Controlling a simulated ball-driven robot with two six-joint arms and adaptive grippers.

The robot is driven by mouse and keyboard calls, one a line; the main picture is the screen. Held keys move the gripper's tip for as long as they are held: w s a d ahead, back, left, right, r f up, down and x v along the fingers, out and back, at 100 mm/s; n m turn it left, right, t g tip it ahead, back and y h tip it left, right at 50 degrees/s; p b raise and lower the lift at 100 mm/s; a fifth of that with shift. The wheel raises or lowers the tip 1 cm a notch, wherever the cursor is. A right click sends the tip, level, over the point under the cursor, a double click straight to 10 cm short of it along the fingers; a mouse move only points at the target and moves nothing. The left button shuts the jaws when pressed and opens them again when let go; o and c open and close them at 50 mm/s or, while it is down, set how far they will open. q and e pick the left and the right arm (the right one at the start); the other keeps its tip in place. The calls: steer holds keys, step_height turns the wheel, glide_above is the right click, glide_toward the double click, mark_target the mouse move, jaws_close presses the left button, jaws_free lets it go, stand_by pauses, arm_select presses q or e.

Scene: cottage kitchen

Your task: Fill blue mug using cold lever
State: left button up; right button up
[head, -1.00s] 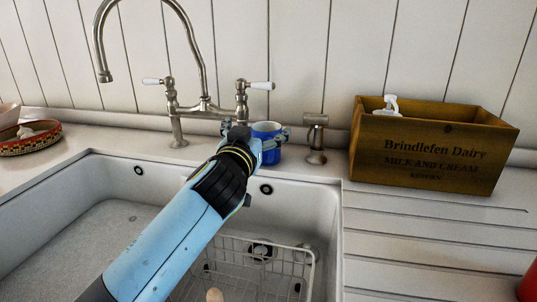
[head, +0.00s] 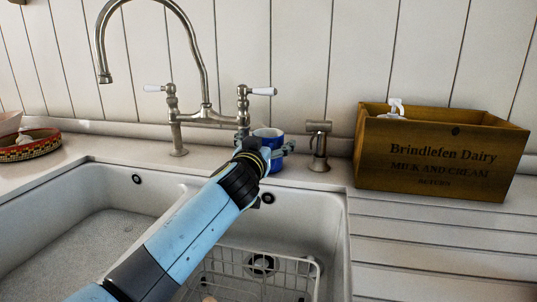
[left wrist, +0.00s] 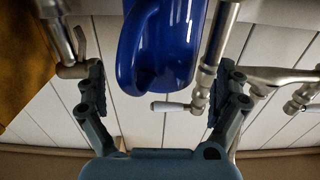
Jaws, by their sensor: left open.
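The blue mug (head: 274,134) stands upright on the counter behind the sink, below the right lever; its pale inside shows. My left gripper (head: 266,151) reaches over the sink to the near side of the mug, partly hiding it. In the left wrist view, the open jaws (left wrist: 160,82) have a finger on each side of the mug (left wrist: 172,45), with gaps on both sides. The tap (head: 205,70) has a high curved spout over the left of the sink. It has a left white lever (head: 153,88) and a right white lever (head: 264,91). No hot or cold mark is readable. My right gripper is not seen.
A metal fitting (head: 319,150) stands just right of the mug. A wooden crate (head: 440,155) with a white pump bottle is further right. The sink (head: 70,240) holds a wire rack (head: 235,268). A patterned dish (head: 30,148) sits at the far left. The ribbed drainboard is mostly clear.

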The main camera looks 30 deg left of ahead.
mark_target(271, 133)
arm_select(q)
steer(key=x, duration=0.3)
steer(key=shift+w+a, duration=0.15)
steer(key=shift+w, duration=0.05)
steer(key=shift+r, duration=0.1)
steer(key=shift+c, duration=0.4)
steer(key=c, duration=1.4)
